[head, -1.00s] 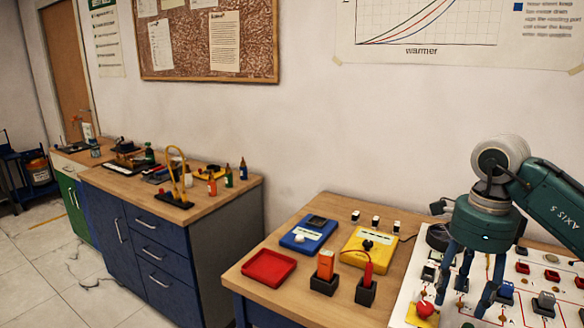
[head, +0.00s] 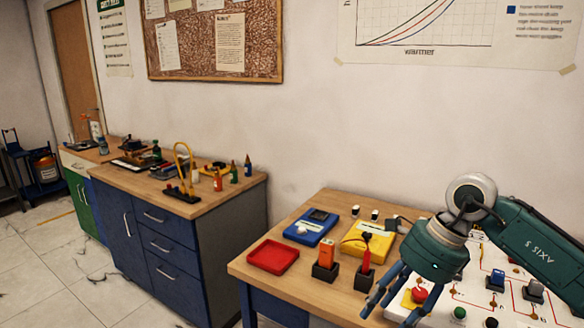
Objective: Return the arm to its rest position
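My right arm reaches in from the right of the head view, with a green wrist and blue-grey fingers. My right gripper (head: 400,306) is tilted, with its fingers pointing down and to the left. The fingers are spread apart and I see nothing held in them. They are over the left front part of the white panel (head: 470,262), in front of the red button on a yellow base (head: 415,297). I cannot tell how high they are. My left gripper is not in view.
On the wooden table (head: 297,272) are a red tray (head: 273,256), a blue meter (head: 311,227), a yellow meter (head: 367,242), an orange block (head: 327,257) in a dark holder and a red probe (head: 366,262) in another. A blue cabinet (head: 165,240) stands left, past a floor gap.

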